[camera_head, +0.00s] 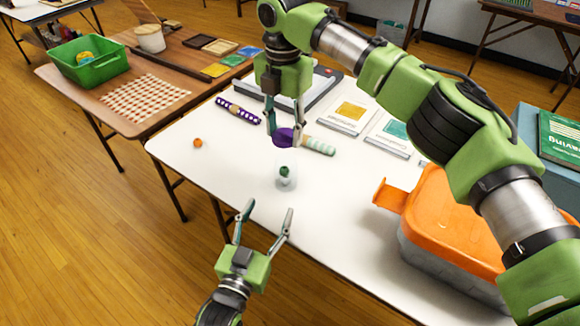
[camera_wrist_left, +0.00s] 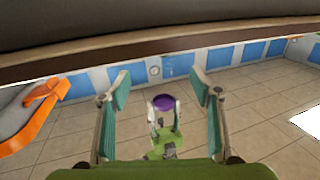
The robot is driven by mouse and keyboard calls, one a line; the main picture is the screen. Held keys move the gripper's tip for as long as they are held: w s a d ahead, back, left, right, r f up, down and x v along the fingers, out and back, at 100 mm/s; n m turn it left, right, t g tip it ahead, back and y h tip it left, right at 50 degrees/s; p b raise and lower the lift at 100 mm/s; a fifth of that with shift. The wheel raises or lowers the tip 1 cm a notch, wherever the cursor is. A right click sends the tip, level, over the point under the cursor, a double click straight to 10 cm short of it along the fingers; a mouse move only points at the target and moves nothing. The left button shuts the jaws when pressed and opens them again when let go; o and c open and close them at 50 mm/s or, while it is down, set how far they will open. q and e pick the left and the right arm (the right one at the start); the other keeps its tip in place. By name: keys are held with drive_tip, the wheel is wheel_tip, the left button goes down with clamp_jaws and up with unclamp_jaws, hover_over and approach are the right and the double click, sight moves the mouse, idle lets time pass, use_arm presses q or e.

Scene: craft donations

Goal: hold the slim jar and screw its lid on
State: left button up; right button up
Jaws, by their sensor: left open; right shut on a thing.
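The slim jar (camera_head: 286,183) is a small clear jar with a dark green thing in its top; it stands upright on the white table. My right gripper (camera_head: 283,134) is shut on the purple lid (camera_head: 283,140), held above and behind the jar, apart from it. The lid also shows in the left wrist view (camera_wrist_left: 163,102) between the right gripper's fingers. My left gripper (camera_head: 262,213) is open and empty at the table's front edge, with its fingers pointing towards the jar and short of it. I cannot make out the jar in the left wrist view.
An orange-lidded box (camera_head: 450,215) stands on the right. A small orange ball (camera_head: 197,142) lies on the left. The table around the jar is clear.

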sight(283, 181)
use_arm(q)
drive_tip(key=shift+w+d, duration=0.2)
drive_tip(key=shift+w, duration=0.35)
use_arm(e)
drive_tip(key=shift+w+d, duration=0.1)
drive_tip(key=shift+w, duration=0.45)
use_arm(q)
drive_tip(key=shift+s+r, duration=0.2)
drive_tip(key=shift+s, duration=0.05)
use_arm(e)
drive_tip(key=shift+s+r, duration=0.15)
drive_tip(key=shift+s, duration=0.15)
use_arm(q)
drive_tip(key=x, duration=1.2)
drive_tip(key=shift+c, duration=0.5)
clamp_jaws()
drive_tip(key=shift+f, duration=0.1)
use_arm(e)
drive_tip(key=shift+w+f, duration=0.1)
drive_tip(key=shift+f, duration=2.45)
drive_tip(key=shift+f, duration=0.9)
drive_tip(key=shift+f, duration=0.6)
